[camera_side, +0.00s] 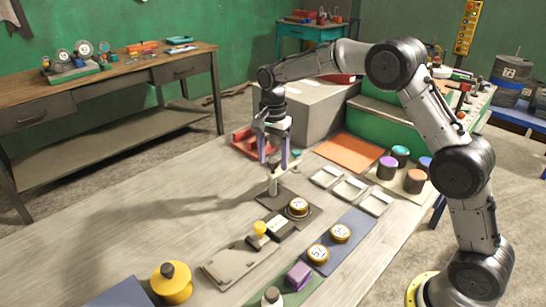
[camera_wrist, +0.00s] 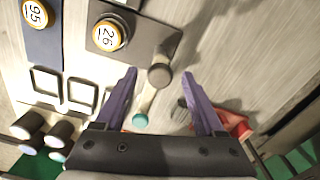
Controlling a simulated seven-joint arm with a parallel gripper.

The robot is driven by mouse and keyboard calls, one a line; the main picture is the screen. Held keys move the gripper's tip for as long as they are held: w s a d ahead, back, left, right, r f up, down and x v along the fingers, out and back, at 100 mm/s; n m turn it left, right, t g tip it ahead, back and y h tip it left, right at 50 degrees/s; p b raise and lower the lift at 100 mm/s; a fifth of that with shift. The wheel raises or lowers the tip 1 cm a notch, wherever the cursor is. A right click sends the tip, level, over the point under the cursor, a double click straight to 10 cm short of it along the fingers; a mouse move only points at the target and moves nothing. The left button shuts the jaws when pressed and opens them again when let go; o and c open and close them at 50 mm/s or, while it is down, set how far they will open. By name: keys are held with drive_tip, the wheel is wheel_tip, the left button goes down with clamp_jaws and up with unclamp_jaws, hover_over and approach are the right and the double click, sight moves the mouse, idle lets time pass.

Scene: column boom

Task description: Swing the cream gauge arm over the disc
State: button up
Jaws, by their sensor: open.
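The cream gauge arm (camera_wrist: 147,103) runs from a post with a dark round top (camera_wrist: 160,76) to a teal tip (camera_wrist: 140,120). In the side view the post (camera_side: 273,186) stands upright on a dark plate (camera_side: 273,198), and the teal tip (camera_side: 296,153) points away from the disc. The disc (camera_side: 298,207), gold-rimmed with a white face, lies on the same plate; it reads 26 in the wrist view (camera_wrist: 108,35). My gripper (camera_side: 273,161) is open above the post, fingers pointing down. In the wrist view my gripper (camera_wrist: 159,74) has its purple fingers either side of the gauge arm, with no contact visible.
Two more gold-rimmed discs sit on a blue-grey mat (camera_side: 345,240). Several white square trays (camera_side: 350,188) lie to the right, near capped pots (camera_side: 388,168). A red object (camera_side: 245,141) and a grey box (camera_side: 310,105) stand behind.

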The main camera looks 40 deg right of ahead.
drive_tip(key=shift+c, duration=0.2)
clamp_jaws()
idle(1.1)
